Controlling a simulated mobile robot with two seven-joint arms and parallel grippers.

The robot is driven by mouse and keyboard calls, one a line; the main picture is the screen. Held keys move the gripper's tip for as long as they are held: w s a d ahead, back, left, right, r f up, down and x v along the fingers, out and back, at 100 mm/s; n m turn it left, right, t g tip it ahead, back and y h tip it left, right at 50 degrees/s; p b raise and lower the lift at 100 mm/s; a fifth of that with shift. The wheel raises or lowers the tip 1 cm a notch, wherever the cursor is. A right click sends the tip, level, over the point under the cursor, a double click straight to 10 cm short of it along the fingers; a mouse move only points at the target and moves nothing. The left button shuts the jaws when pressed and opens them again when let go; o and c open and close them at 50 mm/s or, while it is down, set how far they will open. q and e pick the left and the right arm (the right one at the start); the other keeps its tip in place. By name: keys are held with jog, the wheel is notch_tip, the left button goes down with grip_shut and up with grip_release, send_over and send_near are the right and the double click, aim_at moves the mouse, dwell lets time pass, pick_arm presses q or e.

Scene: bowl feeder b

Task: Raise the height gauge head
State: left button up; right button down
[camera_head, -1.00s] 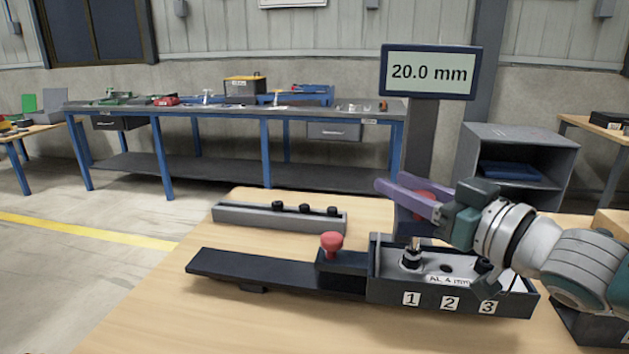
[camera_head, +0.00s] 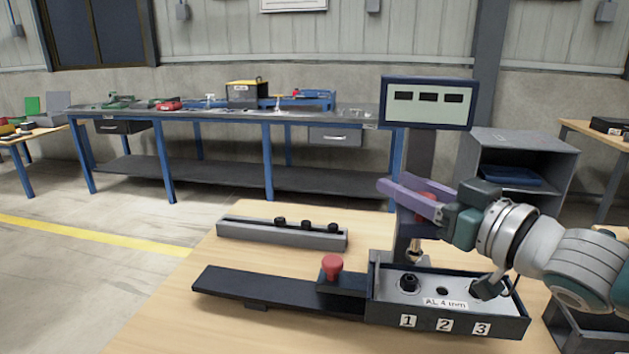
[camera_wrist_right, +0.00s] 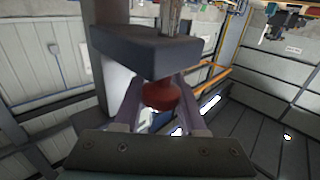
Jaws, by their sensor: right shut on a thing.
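The height gauge has a grey column (camera_head: 420,155) with a display (camera_head: 428,103) on top that shows three dark dashes. My right gripper (camera_head: 391,183) is shut on the gauge head's red knob (camera_head: 426,198), one purple finger on each side. In the right wrist view the red knob (camera_wrist_right: 162,95) sits between the fingers, under the dark block of the head (camera_wrist_right: 150,50). My left gripper is not in view.
The black fixture (camera_head: 380,311) carries labels 1, 2 and 3 and a plate marked AL 4 mm. A black slide with a red knob (camera_head: 332,266) extends left from it. A grey rail (camera_head: 265,230) with several black knobs lies behind. The front left tabletop is clear.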

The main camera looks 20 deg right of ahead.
jog(key=shift+r, duration=0.3)
jog(key=c, duration=0.9)
grip_release()
jog(key=o, duration=0.4)
jog(key=shift+f, duration=0.15)
jog(key=shift+o, duration=0.2)
jog(key=v, duration=1)
jog(key=shift+w, duration=0.1)
